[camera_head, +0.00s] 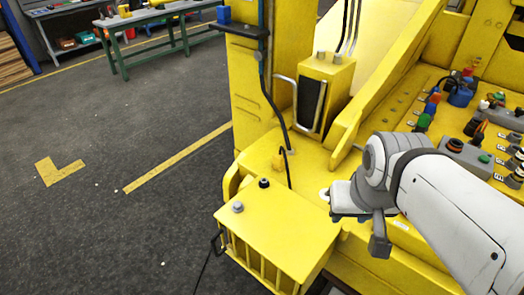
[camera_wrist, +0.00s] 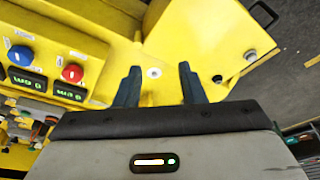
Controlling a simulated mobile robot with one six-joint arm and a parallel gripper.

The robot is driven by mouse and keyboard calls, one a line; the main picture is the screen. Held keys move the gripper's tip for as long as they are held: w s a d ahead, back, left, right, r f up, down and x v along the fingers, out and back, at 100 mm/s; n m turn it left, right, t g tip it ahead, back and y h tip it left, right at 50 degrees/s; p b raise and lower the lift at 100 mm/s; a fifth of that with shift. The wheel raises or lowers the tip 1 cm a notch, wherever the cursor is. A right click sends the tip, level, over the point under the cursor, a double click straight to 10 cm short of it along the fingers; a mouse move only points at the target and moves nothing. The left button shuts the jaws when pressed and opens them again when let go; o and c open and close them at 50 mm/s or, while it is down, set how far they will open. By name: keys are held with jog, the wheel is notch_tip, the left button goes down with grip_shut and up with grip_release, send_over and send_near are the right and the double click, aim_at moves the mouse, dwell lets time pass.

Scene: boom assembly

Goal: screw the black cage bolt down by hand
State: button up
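The black cage bolt (camera_head: 264,183) stands on the back part of the yellow cage's top plate (camera_head: 285,225). It also shows as a small dark head in the wrist view (camera_wrist: 217,78), right of the fingers. A silver bolt (camera_head: 237,207) stands nearer the cage's left edge and shows in the wrist view (camera_wrist: 251,55). My gripper (camera_head: 352,217) is to the right of the cage in the head view. In the wrist view my gripper (camera_wrist: 160,66) has its two dark fingers apart with nothing between them. Whether the black bolt is fully seated cannot be told.
A round white disc (camera_wrist: 154,72) on the yellow surface appears between the fingertips, beyond them. A yellow box with a dark front (camera_head: 322,95) and a hanging black cable (camera_head: 272,100) stand behind the cage. A control panel (camera_head: 470,150) lies right. A black handle (camera_head: 215,242) sticks out left.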

jog(key=shift+s+r, duration=0.1)
jog(key=shift+s, duration=0.15)
jog(key=shift+o, duration=0.5)
jog(key=shift+a, duration=0.15)
jog(key=shift+o, duration=0.3)
jog(key=w+a+f+n+b, duration=0.2)
jog(key=w+a+n, duration=0.2)
jog(key=w+n, duration=0.4)
jog(key=n, duration=0.3)
jog(key=shift+w+h, duration=0.35)
jog(key=shift+h, duration=0.05)
jog(key=n+b, duration=0.3)
jog(key=n, duration=1.9)
send_near(264, 181)
jog(key=shift+t+h, duration=0.3)
jog(key=shift+t, duration=0.2)
jog(key=x, duration=0.7)
jog(key=shift+s+a+f, duration=0.2)
jog(key=shift+s+f, duration=0.05)
jog(key=shift+f, duration=0.25)
